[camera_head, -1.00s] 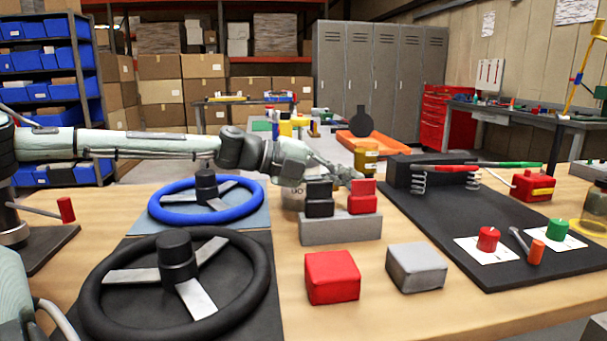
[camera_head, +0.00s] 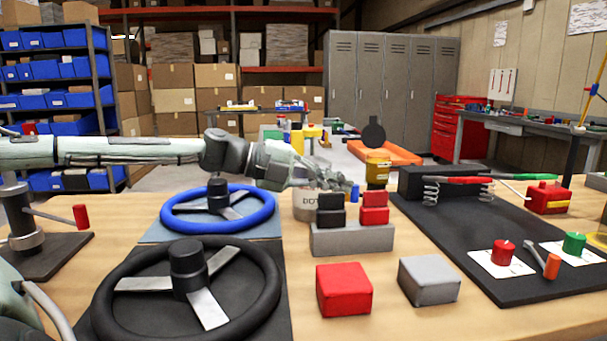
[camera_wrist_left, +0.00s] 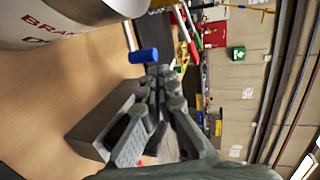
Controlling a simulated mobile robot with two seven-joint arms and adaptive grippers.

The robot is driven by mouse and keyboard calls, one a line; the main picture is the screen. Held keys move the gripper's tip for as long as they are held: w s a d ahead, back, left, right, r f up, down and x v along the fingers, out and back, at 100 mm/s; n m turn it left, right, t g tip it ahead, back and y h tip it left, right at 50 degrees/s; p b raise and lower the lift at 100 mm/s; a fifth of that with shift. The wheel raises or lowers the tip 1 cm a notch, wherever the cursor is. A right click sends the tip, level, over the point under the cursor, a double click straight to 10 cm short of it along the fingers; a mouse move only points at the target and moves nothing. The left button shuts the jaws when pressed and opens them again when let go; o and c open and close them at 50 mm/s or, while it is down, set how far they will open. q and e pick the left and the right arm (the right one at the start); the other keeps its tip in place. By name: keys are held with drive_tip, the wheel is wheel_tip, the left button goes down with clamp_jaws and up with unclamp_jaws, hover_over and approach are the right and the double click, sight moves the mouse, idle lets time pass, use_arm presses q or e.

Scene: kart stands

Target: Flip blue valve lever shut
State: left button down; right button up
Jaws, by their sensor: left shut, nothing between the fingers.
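The blue valve lever's grip (camera_head: 354,192) shows as a small upright blue piece behind the black and red blocks in the head view. In the left wrist view the blue grip (camera_wrist_left: 143,56) sits on a pale metal rod; the valve body is not clearly visible. My left gripper (camera_head: 343,184) reaches in from the left above the white can, its tips just left of the blue grip. In the wrist view its shut, empty fingers (camera_wrist_left: 155,75) end close beside the grip. I cannot tell whether they touch it. My right gripper is not in view.
A white can (camera_head: 304,207) stands under the left gripper. A grey block holder (camera_head: 352,240) with black and red blocks stands in front of the lever. A blue steering wheel (camera_head: 180,222) lies below my left arm. A yellow-orange jar (camera_head: 377,173) stands just behind.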

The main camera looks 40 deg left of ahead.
use_arm(q)
drive_tip(key=v, duration=0.7)
